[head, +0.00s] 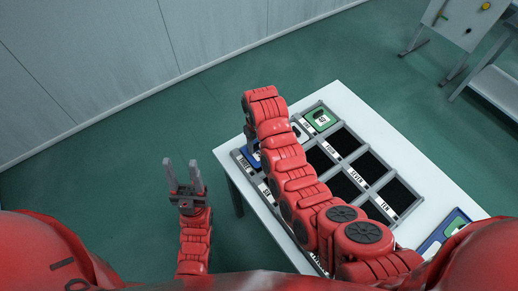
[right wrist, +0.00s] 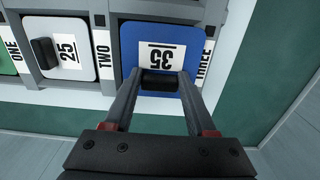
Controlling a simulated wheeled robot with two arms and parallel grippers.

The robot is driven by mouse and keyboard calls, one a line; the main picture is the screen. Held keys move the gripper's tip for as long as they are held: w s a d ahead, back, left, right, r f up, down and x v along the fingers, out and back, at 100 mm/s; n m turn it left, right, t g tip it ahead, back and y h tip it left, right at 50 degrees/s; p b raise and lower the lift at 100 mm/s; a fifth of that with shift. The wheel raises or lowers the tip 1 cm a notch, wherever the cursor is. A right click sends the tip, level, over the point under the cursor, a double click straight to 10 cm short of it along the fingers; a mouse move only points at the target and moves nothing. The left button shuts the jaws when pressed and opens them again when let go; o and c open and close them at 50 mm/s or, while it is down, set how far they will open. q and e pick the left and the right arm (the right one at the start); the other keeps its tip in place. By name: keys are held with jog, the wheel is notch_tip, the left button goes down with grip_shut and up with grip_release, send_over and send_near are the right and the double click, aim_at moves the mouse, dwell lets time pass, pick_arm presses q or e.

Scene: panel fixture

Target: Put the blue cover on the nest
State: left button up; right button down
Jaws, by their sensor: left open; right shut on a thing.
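The blue cover (right wrist: 163,39), marked 35 with a black handle, shows in the right wrist view at the nest beside the label THREE (right wrist: 204,62). It looks lined up with that nest's grey frame; I cannot tell whether it is fully seated. My right gripper (right wrist: 161,80) is shut on its handle. My left gripper (head: 182,167) is open and empty, left of the table, fingers pointing up.
A white cover (right wrist: 69,45) marked 25 and a green cover (head: 320,119) marked 40 sit in neighbouring nests. Several dark nests, such as one by FOUR (head: 345,141), are empty. Blue and green pieces (head: 442,233) lie on the white table (head: 400,150) at right.

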jog(key=shift+w+d+r, duration=0.15)
jog(key=shift+w+d, duration=0.05)
jog(key=shift+w, duration=0.4)
jog(key=shift+f+p, duration=0.2)
jog(key=shift+p, duration=0.25)
notch_tip(320, 180, down, 2)
jog(key=shift+f+p, duration=0.25)
jog(key=shift+p, duration=0.45)
jog(key=shift+f, duration=0.35)
jog(key=shift+c, duration=1)
grip_release()
jog(key=shift+r, duration=0.1)
